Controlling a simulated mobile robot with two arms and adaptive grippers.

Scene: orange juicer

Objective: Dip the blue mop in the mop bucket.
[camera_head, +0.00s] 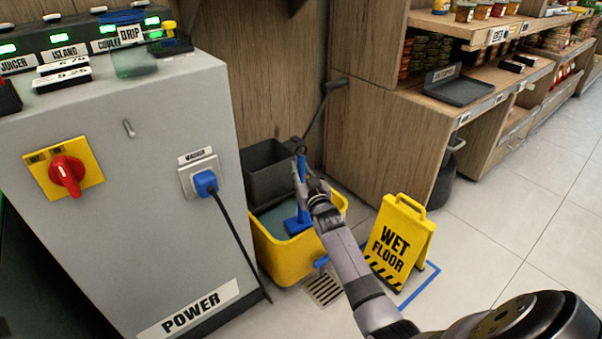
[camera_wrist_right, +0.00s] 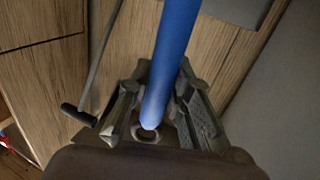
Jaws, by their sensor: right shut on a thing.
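The yellow mop bucket (camera_head: 288,258) stands on the floor between the grey power cabinet and the wooden shelving, with greyish liquid (camera_head: 272,217) and a dark wringer (camera_head: 270,172) at its back. My right gripper (camera_head: 301,184) is above the bucket, shut on the blue handle of the mop (camera_head: 302,165). The right wrist view shows the blue handle (camera_wrist_right: 174,60) between the gripper's fingers (camera_wrist_right: 155,100). The blue mop head (camera_head: 297,222) is low inside the bucket's opening; I cannot tell how deep it sits in the liquid. My left gripper is not in view.
A yellow wet floor sign (camera_head: 401,243) stands right of the bucket. A floor drain (camera_head: 323,290) lies in front. The grey power cabinet (camera_head: 130,200) with a black cord (camera_head: 238,240) is close on the left. Open tiled floor (camera_head: 510,240) lies to the right.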

